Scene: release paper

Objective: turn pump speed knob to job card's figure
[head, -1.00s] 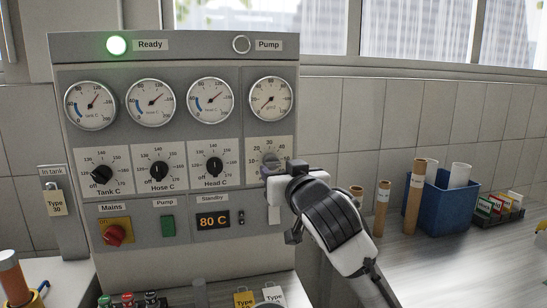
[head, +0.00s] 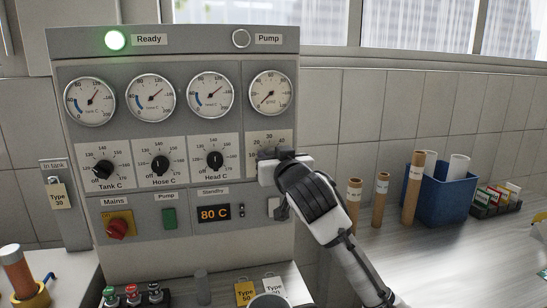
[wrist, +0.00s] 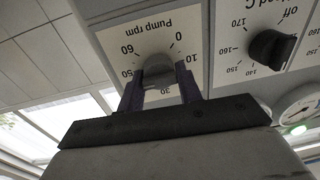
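The pump speed knob (wrist: 158,70) shows in the wrist view, upside down, as a grey knob on a white dial plate (wrist: 125,45) marked "Pump rpm". Figures from 0 to 60 are partly readable around it; its pointer setting cannot be read. In the head view my gripper (head: 272,156) covers the knob, below the rightmost gauge. In the wrist view my gripper (wrist: 160,88) has its two dark fingers apart, one on each side of the knob. A narrow gap seems to show beside the knob. I cannot make out a job card.
The Head C knob (head: 215,160) is just left of my gripper. A lit standby display (head: 214,213) reads 80 C. A "Type 30" tag (head: 57,196) hangs at far left. Cardboard tubes (head: 412,190) and a blue bin (head: 446,195) stand at right.

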